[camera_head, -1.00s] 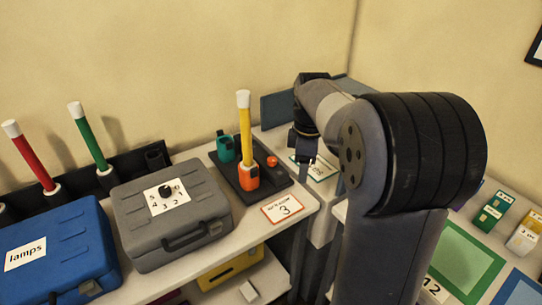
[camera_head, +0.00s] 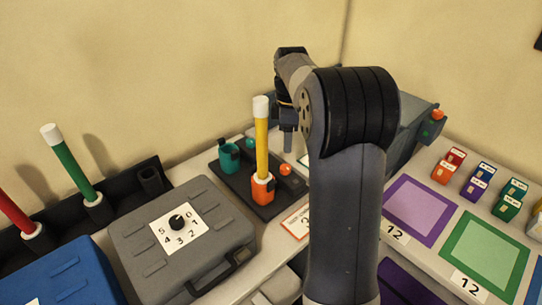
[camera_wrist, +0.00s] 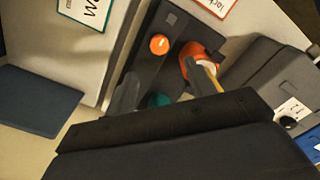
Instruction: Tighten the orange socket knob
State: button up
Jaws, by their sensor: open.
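The orange knob (camera_head: 285,169) sits on a dark base plate (camera_head: 235,187), just right of the orange socket (camera_head: 262,190). A yellow stick with a white top (camera_head: 261,135) stands upright in that socket. My arm hides part of the area to the right.
A teal socket (camera_head: 229,157) and teal knob (camera_head: 249,142) share the plate. A grey case (camera_head: 185,240) stands left, before upright green (camera_head: 72,165) and red sticks. Coloured mats and small blocks lie right.

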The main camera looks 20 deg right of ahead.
aim_at(286, 167)
notch_tip(286, 167, down, 11)
jog(key=shift+w+r, duration=0.1)
jog(key=shift+r, duration=0.05)
dwell(0.4)
jog(key=c, duration=1)
jog(key=shift+o, duration=0.2)
